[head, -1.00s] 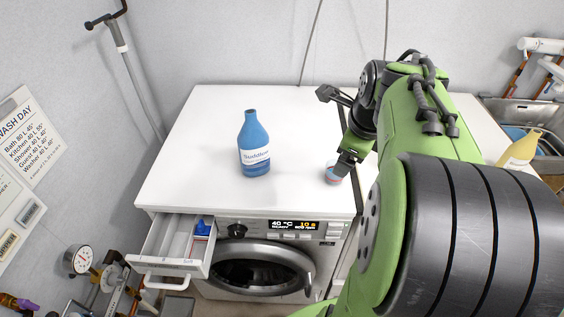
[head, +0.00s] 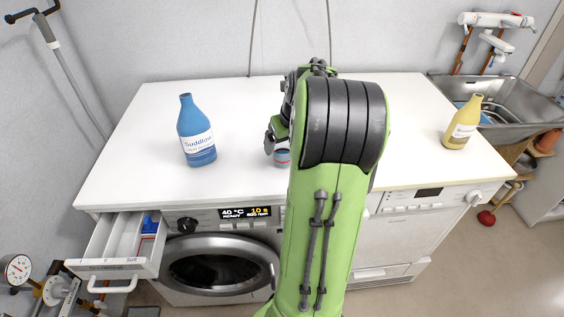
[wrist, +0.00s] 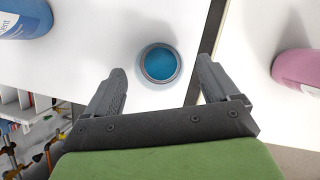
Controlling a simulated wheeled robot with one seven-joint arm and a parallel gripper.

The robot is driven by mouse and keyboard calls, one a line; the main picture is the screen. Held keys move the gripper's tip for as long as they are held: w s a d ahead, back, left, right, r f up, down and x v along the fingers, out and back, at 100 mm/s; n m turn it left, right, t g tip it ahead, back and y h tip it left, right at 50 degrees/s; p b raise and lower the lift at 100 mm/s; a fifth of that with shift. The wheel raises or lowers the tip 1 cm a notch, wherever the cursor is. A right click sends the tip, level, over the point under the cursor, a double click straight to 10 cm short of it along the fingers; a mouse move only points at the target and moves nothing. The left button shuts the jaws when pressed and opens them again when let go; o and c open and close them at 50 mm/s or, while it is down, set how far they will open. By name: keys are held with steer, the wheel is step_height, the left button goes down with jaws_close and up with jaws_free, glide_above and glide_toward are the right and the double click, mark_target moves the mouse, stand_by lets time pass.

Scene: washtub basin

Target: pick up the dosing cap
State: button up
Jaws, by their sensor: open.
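The dosing cap (head: 282,157) is a small round cup standing on the white worktop, partly hidden by my arm in the head view. In the wrist view the dosing cap (wrist: 158,64) shows from above, with a grey rim and blue inside. My gripper (wrist: 161,72) is open, with one fingertip to each side of the cap in the picture. I cannot tell how far above the cap the fingertips are. The gripper (head: 270,142) is mostly hidden behind my arm in the head view.
A blue bottle (head: 197,132) stands left of the cap, and a yellow bottle (head: 461,124) stands far right near the sink (head: 505,105). A pink bottle (wrist: 299,70) shows at the wrist view's right edge. The washer's detergent drawer (head: 112,268) is pulled out.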

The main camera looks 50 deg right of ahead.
mark_target(282, 152)
steer(key=b+x, duration=0.2)
steer(key=x, duration=0.3)
steer(key=shift+w+f+b, duration=0.1)
steer(key=shift+f+b, duration=0.25)
steer(key=shift+f, duration=0.05)
steer(key=shift+a+r, duration=0.1)
steer(key=shift+r, duration=0.05)
steer(key=c, duration=1)
step_height(282, 152, up, 10)
steer(key=p, duration=0.4)
steer(key=shift+p, duration=0.35)
